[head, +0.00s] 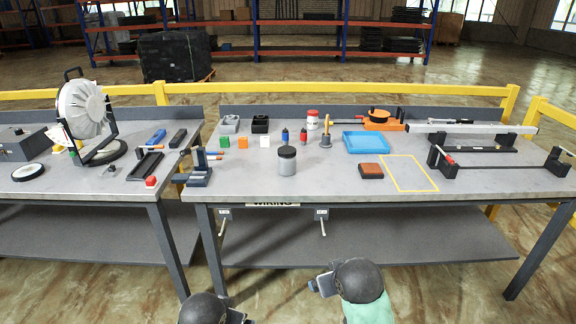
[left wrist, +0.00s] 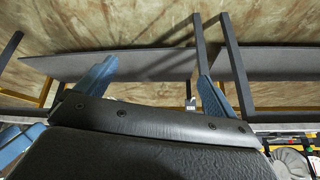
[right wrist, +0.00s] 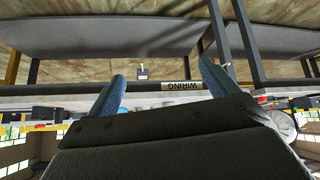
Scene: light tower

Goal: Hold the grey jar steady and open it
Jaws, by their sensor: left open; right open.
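The grey jar (head: 287,162) stands upright near the front of the right-hand workbench in the head view, with a dark lid (head: 287,151) on it. In the head view both my arms are low at the bottom edge, in front of the bench and well short of the jar. My left gripper (left wrist: 155,80) shows two blue fingers spread apart with nothing between them. My right gripper (right wrist: 160,80) also has its blue fingers apart and empty. The jar cannot be made out in either wrist view.
Around the jar on the workbench (head: 330,188) are small cubes, a blue bottle (head: 285,135), a wooden-handled tool (head: 326,133), a blue tray (head: 366,142) and a brown block (head: 371,171). A black clamp-like fixture (head: 200,168) stands at the left corner. The bench front edge lies between my arms and the jar.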

